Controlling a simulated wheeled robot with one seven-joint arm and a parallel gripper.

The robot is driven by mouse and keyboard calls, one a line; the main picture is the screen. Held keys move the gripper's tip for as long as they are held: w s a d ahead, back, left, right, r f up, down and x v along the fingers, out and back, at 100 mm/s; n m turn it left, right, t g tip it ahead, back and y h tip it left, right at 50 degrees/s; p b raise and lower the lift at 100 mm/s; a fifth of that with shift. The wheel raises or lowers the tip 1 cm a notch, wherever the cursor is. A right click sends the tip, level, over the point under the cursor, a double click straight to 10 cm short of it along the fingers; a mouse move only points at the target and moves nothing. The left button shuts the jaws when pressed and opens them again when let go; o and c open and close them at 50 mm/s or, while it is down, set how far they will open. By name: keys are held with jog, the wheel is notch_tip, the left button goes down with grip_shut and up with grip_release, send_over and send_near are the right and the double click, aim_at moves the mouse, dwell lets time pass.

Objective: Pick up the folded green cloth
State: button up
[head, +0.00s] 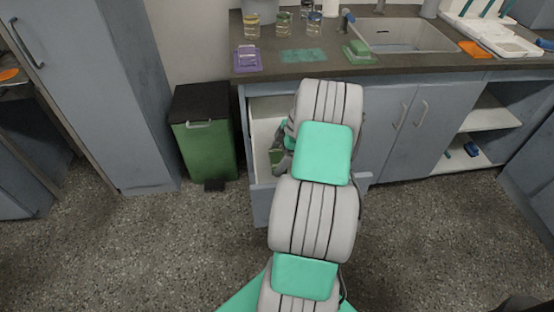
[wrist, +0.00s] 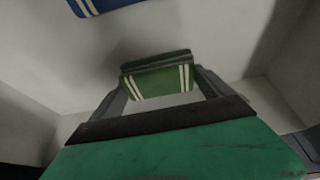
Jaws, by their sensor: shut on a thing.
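The folded green cloth (wrist: 158,82), dark green with pale stripes at both sides, is between the two fingers of my gripper (wrist: 163,88) in the wrist view. My gripper is shut on it, inside the pale drawer (head: 262,122). In the head view a dark green patch that looks like the cloth (head: 277,160) shows at the left of my arm. My arm hides most of my gripper and part of the drawer there. Whether the cloth touches the drawer floor I cannot tell.
A blue striped cloth (wrist: 102,5) lies at the top left of the wrist view. The drawer walls are close around my gripper. A green bin (head: 205,150) stands left of the drawer. The counter (head: 330,68) above holds jars, a purple item and a sink.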

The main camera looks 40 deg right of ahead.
notch_tip(320, 180, up, 3)
jog(key=shift+f+p, duration=0.1)
jog(key=shift+p, duration=0.35)
jog(key=s+d+r+p, duration=0.2)
jog(key=s+d+r, duration=0.4)
jog(key=s+r, duration=0.4)
jog(key=s, duration=0.2)
jog(key=shift+s, duration=0.35)
